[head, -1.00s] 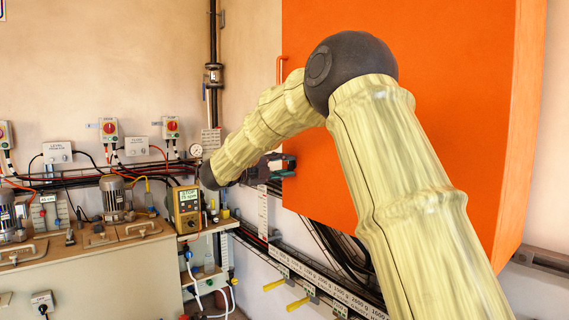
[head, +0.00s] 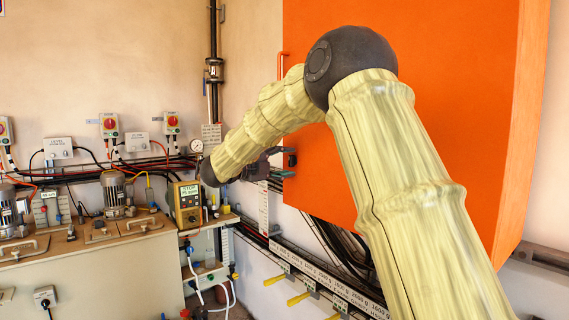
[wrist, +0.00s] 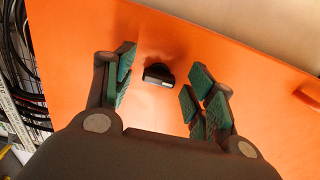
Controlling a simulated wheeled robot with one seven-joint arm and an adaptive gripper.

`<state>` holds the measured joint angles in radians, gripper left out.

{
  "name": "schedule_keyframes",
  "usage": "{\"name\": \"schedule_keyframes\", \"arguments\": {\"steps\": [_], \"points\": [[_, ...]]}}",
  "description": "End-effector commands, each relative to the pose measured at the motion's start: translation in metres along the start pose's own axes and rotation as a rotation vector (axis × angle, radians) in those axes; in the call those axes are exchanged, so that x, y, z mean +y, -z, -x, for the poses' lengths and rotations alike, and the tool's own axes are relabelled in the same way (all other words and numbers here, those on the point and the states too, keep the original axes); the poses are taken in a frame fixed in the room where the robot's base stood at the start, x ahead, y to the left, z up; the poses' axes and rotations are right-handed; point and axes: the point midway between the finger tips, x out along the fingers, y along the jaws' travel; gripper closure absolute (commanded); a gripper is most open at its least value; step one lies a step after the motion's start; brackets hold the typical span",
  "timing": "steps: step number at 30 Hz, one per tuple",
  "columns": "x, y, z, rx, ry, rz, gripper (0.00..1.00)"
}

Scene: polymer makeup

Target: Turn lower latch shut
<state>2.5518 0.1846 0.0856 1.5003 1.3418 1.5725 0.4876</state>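The lower latch (wrist: 158,74) is a small black knob on the orange cabinet door (wrist: 180,35). In the wrist view it lies between and a little beyond my fingers, touching neither side. My gripper (wrist: 164,65) is open, with green-padded fingers wide apart on both sides of the latch and nothing held. In the head view the gripper (head: 264,160) is at the door's lower left edge, and the dark latch (head: 291,160) shows just right of it. I cannot tell from these views whether the latch is turned shut.
An orange door handle (head: 282,66) stands at the door's upper left edge; it also shows in the wrist view (wrist: 307,93). Cables and a labelled rail (head: 330,284) run below the cabinet. A bench with a yellow meter (head: 187,204) and motors is on the left.

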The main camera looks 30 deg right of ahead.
Motion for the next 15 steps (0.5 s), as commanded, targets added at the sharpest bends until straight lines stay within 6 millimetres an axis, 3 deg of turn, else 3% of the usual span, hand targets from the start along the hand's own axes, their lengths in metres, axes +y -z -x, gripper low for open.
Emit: {"name": "schedule_keyframes", "arguments": {"steps": [8, 15], "points": [[0.000, 0.000, 0.001, 0.001, 0.000, 0.000, 0.45], [0.000, 0.000, 0.027, -0.001, 0.001, 0.000, 0.45]]}}
